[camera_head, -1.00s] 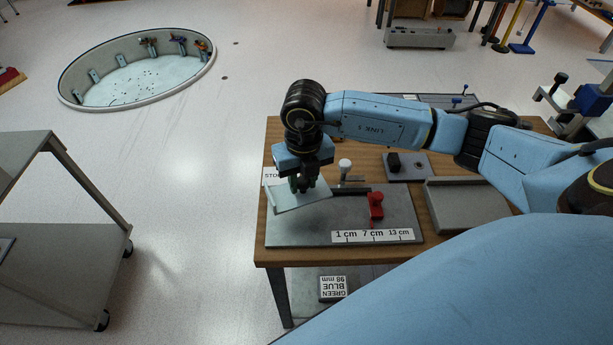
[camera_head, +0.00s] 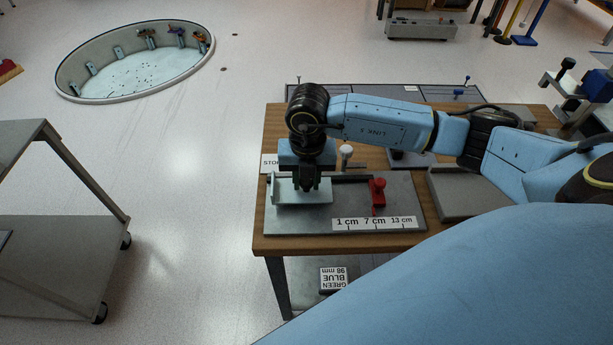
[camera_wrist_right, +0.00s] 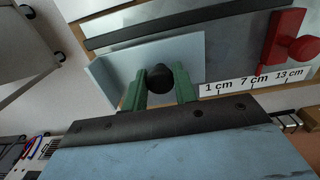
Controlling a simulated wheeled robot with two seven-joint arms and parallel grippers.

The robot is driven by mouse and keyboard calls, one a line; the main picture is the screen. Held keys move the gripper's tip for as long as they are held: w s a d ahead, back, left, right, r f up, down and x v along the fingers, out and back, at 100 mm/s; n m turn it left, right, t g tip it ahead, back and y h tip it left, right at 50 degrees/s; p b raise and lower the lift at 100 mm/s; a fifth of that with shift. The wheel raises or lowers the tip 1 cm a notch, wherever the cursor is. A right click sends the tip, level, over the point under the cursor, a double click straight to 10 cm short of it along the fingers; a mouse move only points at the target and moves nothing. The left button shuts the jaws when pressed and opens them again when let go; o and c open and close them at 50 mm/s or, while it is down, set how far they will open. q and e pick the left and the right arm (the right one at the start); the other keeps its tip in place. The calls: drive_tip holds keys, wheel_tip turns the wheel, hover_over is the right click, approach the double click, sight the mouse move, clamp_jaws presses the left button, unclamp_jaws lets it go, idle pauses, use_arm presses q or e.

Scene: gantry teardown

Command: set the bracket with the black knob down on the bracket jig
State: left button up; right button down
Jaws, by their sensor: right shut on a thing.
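The bracket (camera_head: 288,195) is a pale grey-blue plate with an upturned flange at its left end. It lies roughly level over the left part of the bracket jig (camera_head: 350,207), a grey plate on the wooden table; I cannot tell whether they touch. Its black knob (camera_wrist_right: 160,79) shows in the right wrist view, between the green fingers of my right gripper (camera_wrist_right: 161,84). My right gripper (camera_head: 307,187) is shut on the knob and hides it in the head view. The bracket's long edge runs nearly parallel to the jig's dark bar (camera_wrist_right: 165,23). My left gripper is out of view.
A red clamp or stop (camera_head: 378,192) stands on the jig right of the bracket, apart from it. A ruler strip (camera_head: 375,223) lines the jig's front edge. A white-topped post (camera_head: 346,152) is behind. A shallow grey tray (camera_head: 465,204) lies to the right.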

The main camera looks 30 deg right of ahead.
idle(0.5)
drive_tip(key=shift+f+b, duration=0.5)
drive_tip(key=shift+f, duration=0.25)
drive_tip(key=shift+f, duration=0.3)
drive_tip(key=c, duration=1)
unclamp_jaws()
drive_tip(key=shift+c, duration=0.2)
